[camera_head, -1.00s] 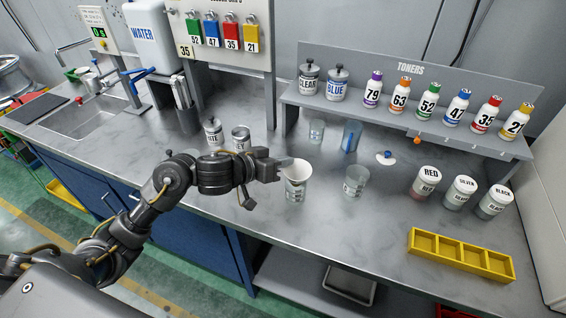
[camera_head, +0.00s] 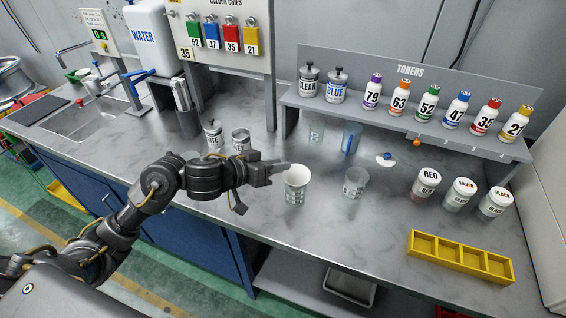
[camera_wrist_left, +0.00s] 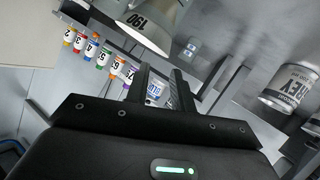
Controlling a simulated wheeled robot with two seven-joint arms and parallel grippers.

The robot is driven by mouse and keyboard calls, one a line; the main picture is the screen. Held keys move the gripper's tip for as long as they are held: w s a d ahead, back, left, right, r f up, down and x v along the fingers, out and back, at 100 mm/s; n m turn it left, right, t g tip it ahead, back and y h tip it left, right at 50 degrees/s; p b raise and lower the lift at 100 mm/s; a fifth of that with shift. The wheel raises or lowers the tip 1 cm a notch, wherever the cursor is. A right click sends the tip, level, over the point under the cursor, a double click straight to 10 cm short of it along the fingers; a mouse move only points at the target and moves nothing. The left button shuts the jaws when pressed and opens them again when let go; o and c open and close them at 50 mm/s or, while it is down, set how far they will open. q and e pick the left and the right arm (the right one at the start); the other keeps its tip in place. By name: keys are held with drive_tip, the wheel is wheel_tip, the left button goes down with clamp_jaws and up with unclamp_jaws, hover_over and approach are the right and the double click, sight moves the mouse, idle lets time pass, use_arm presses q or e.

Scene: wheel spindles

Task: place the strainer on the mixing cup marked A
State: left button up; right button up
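The white cone-shaped strainer (camera_head: 297,174) sits in the top of a clear mixing cup (camera_head: 294,196) near the middle of the counter. In the left wrist view the strainer (camera_wrist_left: 152,22) shows close up with the number 190, beyond the fingertips. My left gripper (camera_head: 278,168) is just left of the strainer's rim. In the wrist view its two fingers (camera_wrist_left: 160,84) stand apart with nothing between them. A second clear cup (camera_head: 355,182) stands to the right. I cannot read a letter on either cup. My right gripper is not in view.
A toner shelf (camera_head: 400,118) with several bottles runs along the back. Jars labelled RED (camera_head: 425,184), SILVER and BLACK stand right, behind a yellow tray (camera_head: 460,256). The counter before the cups is clear.

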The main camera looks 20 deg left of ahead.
use_arm(q)
drive_tip(key=v, duration=0.9)
drive_tip(key=shift+s+a+p, duration=0.2)
drive_tip(key=shift+s+p, duration=0.1)
drive_tip(key=shift+p, duration=0.05)
drive_tip(key=s+a+f+n+y, duration=0.1)
drive_tip(key=s+f+y, duration=0.2)
drive_tip(key=f, duration=0.3)
drive_tip(key=s+f+n+y, duration=0.1)
drive_tip(key=s+f+y, duration=0.15)
drive_tip(key=f, duration=0.35)
drive_tip(key=s+f+m+g+y, duration=0.1)
drive_tip(key=s+f+g+y, duration=0.1)
drive_tip(key=s+f+g, duration=0.85)
drive_tip(key=s+f+t, duration=0.1)
drive_tip(key=s+f, duration=0.2)
drive_tip(key=f, duration=1)
drive_tip(key=s+f+t, duration=0.1)
drive_tip(key=s+f, duration=0.3)
drive_tip(key=f, duration=1)
drive_tip(key=s+a+f+g, duration=0.1)
drive_tip(key=s+a+f, duration=0.2)
drive_tip(key=s+f, duration=1.2)
drive_tip(key=shift+s+a+f+m+g, duration=0.15)
drive_tip(key=shift+s+f+m+g, duration=0.2)
drive_tip(key=shift+s, duration=0.25)
